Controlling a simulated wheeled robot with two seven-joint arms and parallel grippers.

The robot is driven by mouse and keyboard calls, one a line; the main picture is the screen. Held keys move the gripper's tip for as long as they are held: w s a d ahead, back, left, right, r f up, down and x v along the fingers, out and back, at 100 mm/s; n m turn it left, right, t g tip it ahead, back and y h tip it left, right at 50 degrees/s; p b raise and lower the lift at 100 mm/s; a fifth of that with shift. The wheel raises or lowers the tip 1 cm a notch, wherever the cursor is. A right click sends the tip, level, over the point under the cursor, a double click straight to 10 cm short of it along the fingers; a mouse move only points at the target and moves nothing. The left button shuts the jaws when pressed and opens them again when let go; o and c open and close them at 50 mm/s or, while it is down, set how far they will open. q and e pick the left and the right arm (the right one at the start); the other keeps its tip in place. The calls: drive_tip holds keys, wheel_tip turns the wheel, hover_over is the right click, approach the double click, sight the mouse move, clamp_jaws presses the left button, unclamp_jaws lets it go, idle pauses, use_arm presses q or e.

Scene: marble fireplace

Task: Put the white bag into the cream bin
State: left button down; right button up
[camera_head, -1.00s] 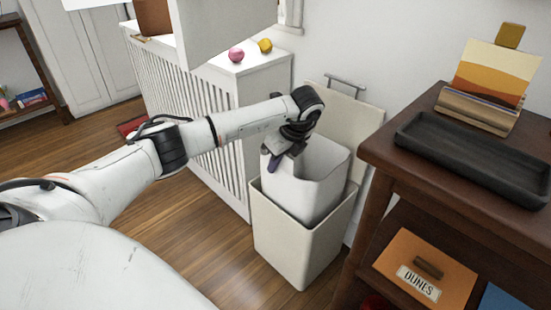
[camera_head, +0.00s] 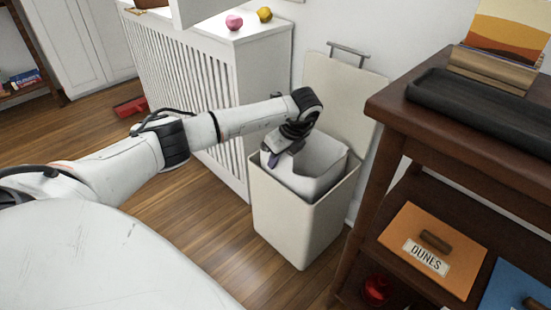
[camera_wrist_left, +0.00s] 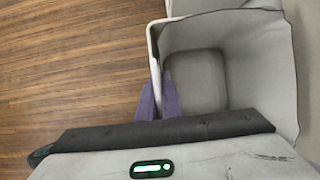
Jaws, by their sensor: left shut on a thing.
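The white bag (camera_head: 318,163) is an open, box-shaped liner. Most of it sits down inside the cream bin (camera_head: 293,222), with its upper part showing above the rim. The bin stands on the floor with its lid (camera_head: 342,90) raised at the back. My left gripper (camera_head: 275,158) is shut on the bag's left edge, at the bin's mouth. In the left wrist view the purple fingers (camera_wrist_left: 158,98) pinch the rim of the bag (camera_wrist_left: 225,28), and its empty inside shows. My right gripper is not in view.
A white slatted radiator cover (camera_head: 185,85) is behind on the left. Wooden floor (camera_head: 215,230) is clear in front.

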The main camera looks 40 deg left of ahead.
use_arm(q)
drive_tip(key=c, duration=1.9)
unclamp_jaws()
drive_tip(key=shift+o, duration=0.2)
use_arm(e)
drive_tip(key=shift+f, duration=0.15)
use_arm(q)
drive_tip(key=shift+r, duration=0.25)
drive_tip(key=p+v, duration=0.3)
drive_tip(key=v, duration=0.5)
drive_tip(key=shift+d+r+p, duration=0.2)
drive_tip(key=shift+r+p, duration=0.15)
drive_tip(key=shift+d+r, duration=0.25)
drive_tip(key=shift+r, duration=0.25)
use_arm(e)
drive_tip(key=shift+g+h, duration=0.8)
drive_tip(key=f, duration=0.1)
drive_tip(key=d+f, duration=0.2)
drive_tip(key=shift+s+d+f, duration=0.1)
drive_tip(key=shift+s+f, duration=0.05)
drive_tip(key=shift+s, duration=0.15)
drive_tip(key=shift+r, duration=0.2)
